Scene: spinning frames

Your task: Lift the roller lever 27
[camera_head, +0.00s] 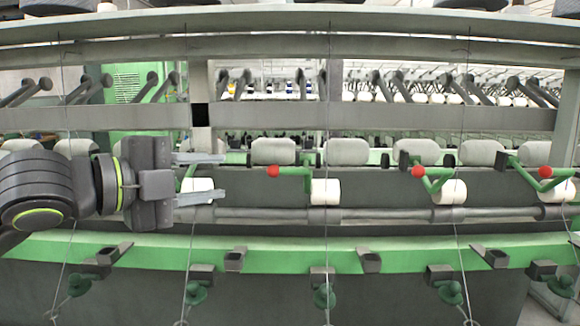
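Green roller levers with red ball knobs stand in a row along the spinning frame. The nearest to my gripper is a roller lever (295,172) with its red knob (273,171) pointing left, above a white roller (325,192). No number shows, so I cannot tell which lever is 27. My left gripper (222,174) comes in from the left, its two fingers parallel, spread apart and pointing right. It is left of that knob, with a visible gap between. Part of another green lever (188,178) shows behind the fingers, mostly hidden. My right gripper is not in view.
More levers with red knobs (418,172) and (545,172) stand to the right. A grey horizontal bar (390,215) runs below the white rollers, above a green rail (330,256). Thin vertical yarns cross the view. Grey cylinders (348,152) line the back.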

